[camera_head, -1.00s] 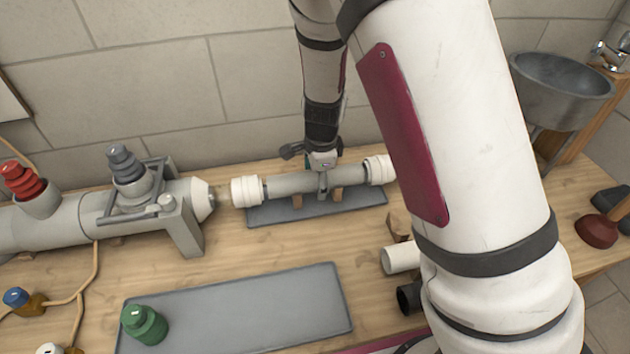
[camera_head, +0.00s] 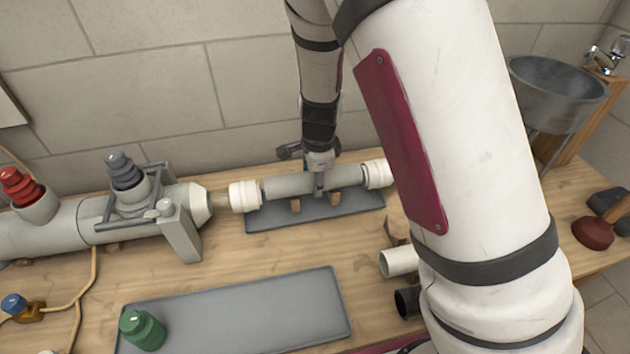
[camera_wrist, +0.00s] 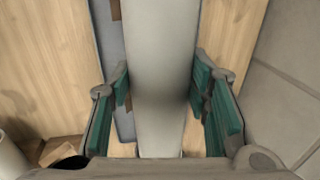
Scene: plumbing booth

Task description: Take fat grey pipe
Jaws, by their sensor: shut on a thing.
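The fat grey pipe (camera_head: 287,185) lies level at the back of the table, between two white ring fittings, the left one (camera_head: 244,196) and the right one (camera_head: 378,173). Small wooden supports (camera_head: 295,206) stand beneath it, over a dark grey mat (camera_head: 262,217). My gripper (camera_head: 319,183) reaches down from above and is shut around the pipe near its middle. In the wrist view the pipe (camera_wrist: 160,70) runs between the green finger pads of my gripper (camera_wrist: 165,95). Whether it clears the supports cannot be told.
A large grey pipe assembly (camera_head: 70,228) with red and dark valves stands at the left. A second grey mat (camera_head: 240,310) in front carries a green cap (camera_head: 142,330). A white pipe piece (camera_head: 398,262) and a black one (camera_head: 407,301) lie near my arm.

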